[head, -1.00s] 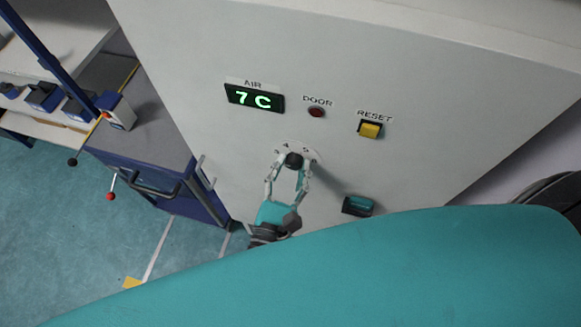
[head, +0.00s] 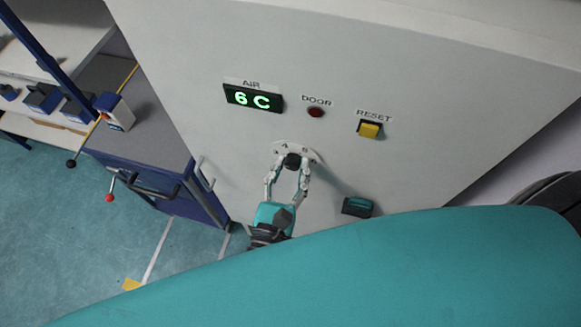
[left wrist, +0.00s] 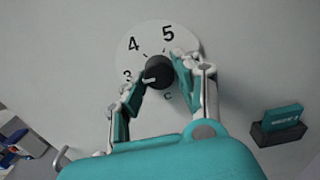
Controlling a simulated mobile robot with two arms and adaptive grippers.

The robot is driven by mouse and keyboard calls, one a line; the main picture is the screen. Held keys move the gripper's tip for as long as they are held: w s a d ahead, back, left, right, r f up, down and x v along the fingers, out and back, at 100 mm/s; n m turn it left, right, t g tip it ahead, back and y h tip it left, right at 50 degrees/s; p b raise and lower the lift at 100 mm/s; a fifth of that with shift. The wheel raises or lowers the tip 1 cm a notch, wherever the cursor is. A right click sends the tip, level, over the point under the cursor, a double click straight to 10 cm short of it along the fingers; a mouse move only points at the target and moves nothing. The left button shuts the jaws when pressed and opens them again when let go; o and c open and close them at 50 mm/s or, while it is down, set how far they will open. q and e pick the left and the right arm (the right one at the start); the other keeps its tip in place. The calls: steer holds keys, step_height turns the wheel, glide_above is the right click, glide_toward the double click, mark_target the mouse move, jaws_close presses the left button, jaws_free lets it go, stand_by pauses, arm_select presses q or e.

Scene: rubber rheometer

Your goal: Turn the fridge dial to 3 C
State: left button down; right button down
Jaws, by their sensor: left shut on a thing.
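The fridge dial is a black round knob (head: 292,161) on a pale scale plate on the fridge's front. In the left wrist view the knob (left wrist: 158,72) has a white pointer line aimed left and slightly down, near the 3 mark. The numbers 3, 4 and 5 show on the plate (left wrist: 150,42). The AIR display (head: 253,98) reads 6 C in green. My left gripper (head: 289,168) is shut on the knob, with a finger on each side, as the left wrist view (left wrist: 157,82) also shows. My right gripper is not in view.
On the fridge front (head: 420,100) are a red DOOR lamp (head: 316,112), a yellow RESET button (head: 369,130) and a dark holder with a teal top (head: 357,206). A blue cabinet (head: 150,165) with a red-knobbed lever stands to the left.

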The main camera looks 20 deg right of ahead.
arm_select(q)
steer(key=c, duration=1)
jaws_free()
steer(key=shift+f, duration=0.1)
steer(key=shift+o, duration=0.2)
steer(key=shift+s, duration=0.1)
steer(key=shift+s+a, duration=0.15)
steer(key=shift+s, duration=0.1)
steer(key=v, duration=1.1)
steer(key=shift+a, duration=0.15)
